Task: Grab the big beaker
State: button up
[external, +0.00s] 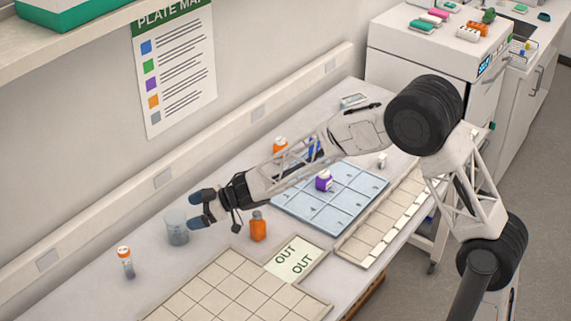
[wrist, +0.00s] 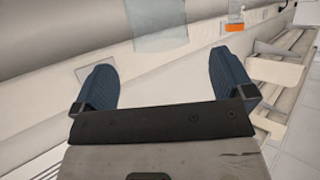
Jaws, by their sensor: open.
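The big beaker (external: 175,232) is a clear, pale blue-grey vessel standing upright on the bench near the wall. My gripper (external: 199,209) is open and empty, with its blue fingers pointing left beside the beaker's upper right rim in the external view. In the wrist view, a translucent blue-grey shape (wrist: 158,38), which looks like the beaker, lies beyond the fingertips, at the top and between them. My gripper's two fingers (wrist: 164,72) are spread wide there, with nothing between them. I cannot tell whether a finger touches the beaker.
An orange bottle (external: 258,227) stands right of the beaker, and an orange-capped vial (external: 126,264) stands to its left. A gridded tray (external: 215,298) and an OUT card (external: 294,261) lie in front. A blue rack (external: 340,205) with a purple-labelled bottle (external: 323,181) sits under my arm.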

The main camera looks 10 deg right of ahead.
aim_at(175, 219)
jog(key=shift+x, duration=0.9)
jog(key=shift+x, duration=2.6)
jog(key=shift+f, duration=0.15)
jog(key=c, duration=0.9)
